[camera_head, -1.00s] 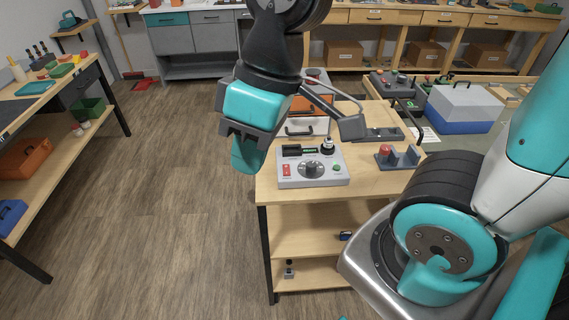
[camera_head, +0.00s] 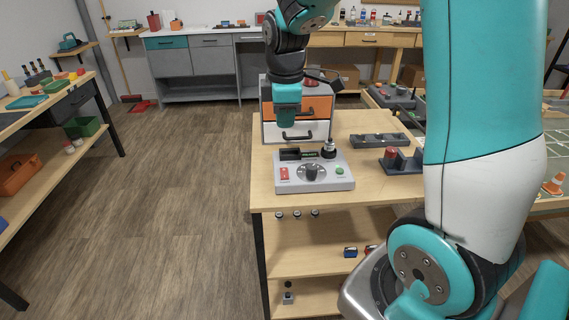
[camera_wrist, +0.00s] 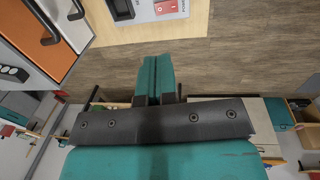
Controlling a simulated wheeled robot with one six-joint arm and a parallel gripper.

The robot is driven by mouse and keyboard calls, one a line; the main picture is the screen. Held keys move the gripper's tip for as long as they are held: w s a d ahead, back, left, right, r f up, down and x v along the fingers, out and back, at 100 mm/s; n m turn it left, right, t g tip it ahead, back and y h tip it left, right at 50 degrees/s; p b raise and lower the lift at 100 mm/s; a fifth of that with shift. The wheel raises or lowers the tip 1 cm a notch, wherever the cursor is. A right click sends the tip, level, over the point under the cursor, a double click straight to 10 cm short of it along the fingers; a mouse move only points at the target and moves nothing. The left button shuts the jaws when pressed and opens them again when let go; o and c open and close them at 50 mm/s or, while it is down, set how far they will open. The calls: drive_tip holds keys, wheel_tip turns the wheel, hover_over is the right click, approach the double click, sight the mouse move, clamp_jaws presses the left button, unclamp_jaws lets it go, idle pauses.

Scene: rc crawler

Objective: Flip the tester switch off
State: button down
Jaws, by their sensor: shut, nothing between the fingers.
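The tester (camera_head: 314,173) is a grey box on the wooden bench, with a dark display, a round black knob and a green button. Its red switch (camera_head: 284,173) is at the left of the panel. In the wrist view the red switch (camera_wrist: 166,8) shows at the top edge, partly cut off. My gripper (camera_head: 287,122) is shut and empty, in the air above and behind the tester in the head view, in front of the drawer unit. In the wrist view its teal fingers (camera_wrist: 156,75) are together, apart from the switch. The switch's tilt is too small to tell.
An orange and white drawer unit (camera_head: 297,128) stands close behind the tester. A dark grey holder (camera_head: 400,161) with a red knob and a grey slotted rack (camera_head: 378,140) are to the right. Open floor (camera_head: 180,190) lies left of the bench (camera_head: 262,185).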

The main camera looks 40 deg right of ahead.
sight(284, 170)
drive_tip(key=f, duration=0.4)
drive_tip(key=w+f, duration=0.1)
drive_tip(key=f, duration=0.4)
drive_tip(key=d+f, duration=0.1)
drive_tip(key=f, duration=0.3)
drive_tip(key=shift+w+f, duration=0.2)
drive_tip(key=shift+a, duration=0.1)
